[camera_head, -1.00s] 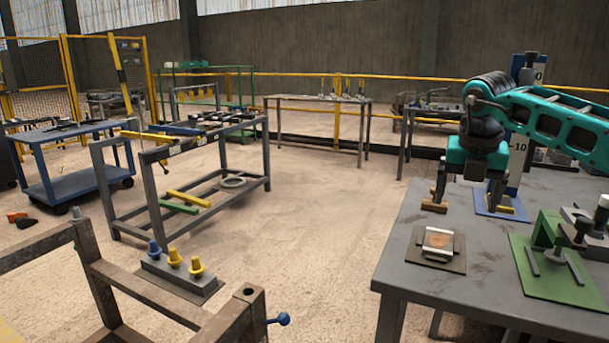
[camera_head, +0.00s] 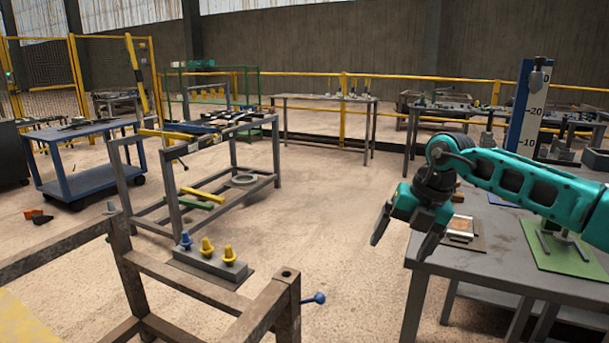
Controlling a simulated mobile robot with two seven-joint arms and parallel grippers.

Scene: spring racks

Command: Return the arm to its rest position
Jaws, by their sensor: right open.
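My right arm comes in from the right edge, teal with dark joints, and reaches over the grey table (camera_head: 510,255). My right gripper (camera_head: 401,249) hangs at the table's left edge, over the floor side, with its two dark fingers apart and nothing between them. My left gripper is not in view. On the table, a small plate with a copper-coloured patch (camera_head: 461,230) is partly hidden behind the gripper. A green plate with a fixture (camera_head: 565,253) lies partly behind my forearm. A blue upright scale board (camera_head: 524,110) stands behind the arm.
A rusty brown frame (camera_head: 200,290) stands at front left. A grey rack (camera_head: 225,180) and a blue cart (camera_head: 85,165) stand further left. The floor (camera_head: 330,220) between rack and table is clear.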

